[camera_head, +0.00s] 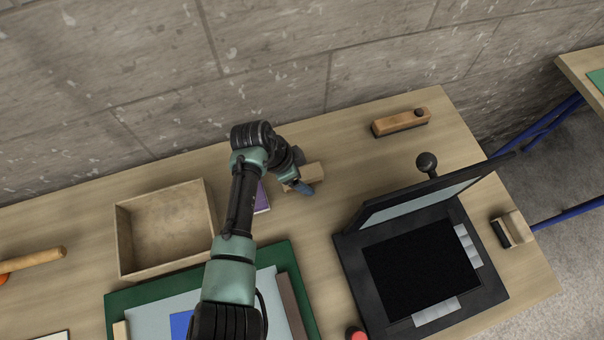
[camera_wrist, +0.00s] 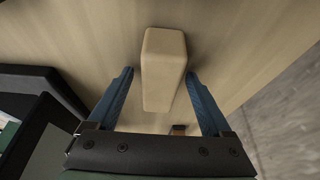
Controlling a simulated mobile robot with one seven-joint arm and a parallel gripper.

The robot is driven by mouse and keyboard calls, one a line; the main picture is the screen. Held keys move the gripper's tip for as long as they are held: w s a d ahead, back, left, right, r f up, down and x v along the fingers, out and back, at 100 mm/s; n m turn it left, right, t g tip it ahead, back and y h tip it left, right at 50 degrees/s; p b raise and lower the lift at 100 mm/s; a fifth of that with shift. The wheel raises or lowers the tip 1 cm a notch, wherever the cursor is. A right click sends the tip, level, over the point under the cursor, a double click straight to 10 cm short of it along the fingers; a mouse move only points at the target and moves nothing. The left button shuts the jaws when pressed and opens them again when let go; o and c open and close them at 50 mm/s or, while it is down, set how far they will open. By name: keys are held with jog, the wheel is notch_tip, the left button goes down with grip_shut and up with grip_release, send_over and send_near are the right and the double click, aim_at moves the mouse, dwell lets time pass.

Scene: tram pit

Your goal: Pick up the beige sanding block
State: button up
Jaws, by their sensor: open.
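The beige sanding block (camera_wrist: 163,68) lies on the wooden table in the wrist view, long side running away from the palm. My gripper (camera_wrist: 160,75) is open, with one blue finger on each side of the block. The right finger is close to the block's side, and the left finger has a wider gap. I cannot tell whether either finger touches it. In the head view the block (camera_head: 312,172) lies near the middle of the table, and my gripper (camera_head: 300,187) is over its near left end, partly hiding it.
An empty wooden tray (camera_head: 124,240) stands at the left. A black hinged frame press (camera_head: 352,270) stands at the right. A brown wooden block with a dark knob (camera_head: 400,123) lies at the back right. A purple item (camera_head: 262,198) lies beside my arm. A concrete wall (camera_head: 300,60) rises behind the table.

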aim_at(302, 173)
jog(key=shift+f, duration=0.2)
grip_shut()
dwell(0.3)
jog(key=shift+r, duration=0.1)
notch_tip(302, 173, up, 10)
jog(key=shift+r, duration=0.15)
dwell(0.3)
